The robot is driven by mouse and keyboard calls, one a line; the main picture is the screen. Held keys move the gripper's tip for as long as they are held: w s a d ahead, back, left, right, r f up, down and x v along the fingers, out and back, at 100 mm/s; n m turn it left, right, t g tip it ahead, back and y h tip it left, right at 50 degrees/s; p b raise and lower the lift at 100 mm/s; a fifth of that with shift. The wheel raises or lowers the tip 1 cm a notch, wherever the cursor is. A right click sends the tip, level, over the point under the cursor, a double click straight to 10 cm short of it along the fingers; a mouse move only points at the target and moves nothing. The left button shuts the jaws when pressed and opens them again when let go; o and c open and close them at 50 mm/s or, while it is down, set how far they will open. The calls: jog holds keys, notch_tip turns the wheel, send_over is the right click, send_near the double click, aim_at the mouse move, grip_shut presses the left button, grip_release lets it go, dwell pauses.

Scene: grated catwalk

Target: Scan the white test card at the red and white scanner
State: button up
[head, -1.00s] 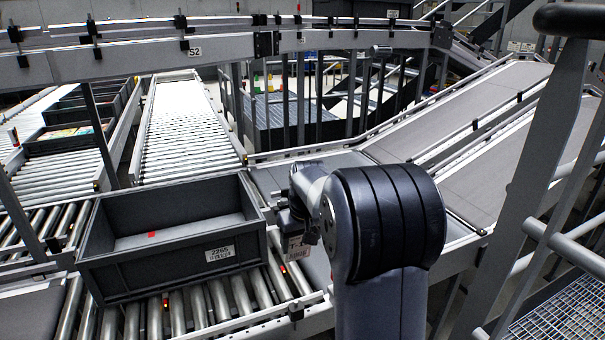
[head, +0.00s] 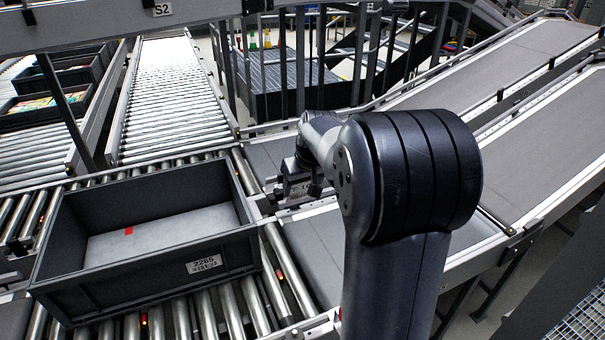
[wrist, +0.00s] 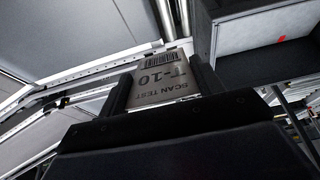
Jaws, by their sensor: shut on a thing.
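The white test card (wrist: 165,77) shows in the wrist view with a barcode and the print "SCAN TEST T-10". My gripper (wrist: 163,88) is shut on it, one dark finger on each side. In the head view my gripper (head: 294,188) is partly hidden behind my arm, over the belt just right of the grey tote, and I cannot make out the card clearly there. I cannot pick out a red and white scanner for certain. A pale flat surface with a small red patch (head: 129,231) lies inside the tote.
The grey tote (head: 152,292), labelled 2265, stands on rollers at the left. A roller lane (head: 170,95) runs behind it. Grey belts (head: 465,85) slope up at the right. A railing and grating (head: 580,325) are at the lower right.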

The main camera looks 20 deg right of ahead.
jog(key=shift+w+d, duration=0.1)
jog(key=s+b, duration=0.1)
jog(key=s, duration=0.3)
jog(key=shift+s+b, duration=0.3)
jog(key=shift+d, duration=0.15)
dwell(0.6)
jog(key=shift+d, duration=0.45)
dwell(0.5)
jog(key=shift+w+p, duration=1.1)
jog(key=shift+w, duration=1.9)
